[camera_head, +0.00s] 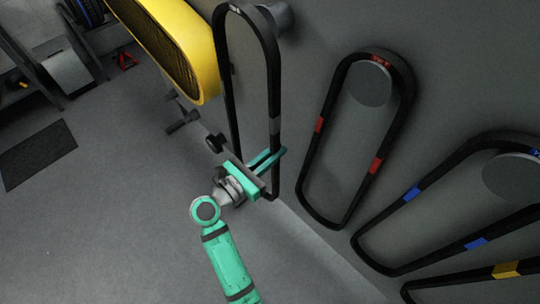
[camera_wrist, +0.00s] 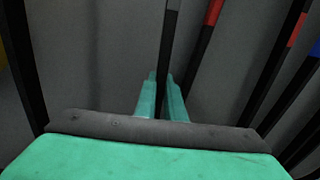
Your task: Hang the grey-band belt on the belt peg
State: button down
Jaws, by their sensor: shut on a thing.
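The grey-band belt (camera_head: 275,98) is a long black loop hanging upright at the top centre of the head view, with a grey band on its right strand. My gripper (camera_head: 275,156) is shut on that right strand below the grey band. In the wrist view the strand (camera_wrist: 166,60) runs up between the fingers (camera_wrist: 161,78). A grey round peg (camera_head: 283,15) sticks out of the wall at the belt's top right. The belt's top hides part of it. I cannot tell whether the loop is around this peg or only in front of it.
A red-band belt (camera_head: 318,127) hangs on a grey round peg (camera_head: 370,83) to the right. A blue-band belt (camera_head: 412,194) and a yellow-band belt (camera_head: 507,270) are farther right. A yellow-framed machine part (camera_head: 205,55) is close on the left. Open floor (camera_head: 110,215) lies lower left.

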aim_at(302, 132)
jog(key=shift+x, duration=4.45)
jog(key=shift+s+d+f, duration=0.15)
jog(key=shift+d+f, duration=0.05)
jog(key=shift+f, duration=0.8)
jog(key=shift+d, duration=0.1)
jog(key=shift+w+a+r, duration=0.25)
jog(key=shift+w+r, duration=0.1)
jog(key=shift+r, duration=0.35)
jog(key=shift+a+r, duration=0.15)
jog(key=shift+s, duration=0.1)
jog(key=shift+s+d, duration=0.2)
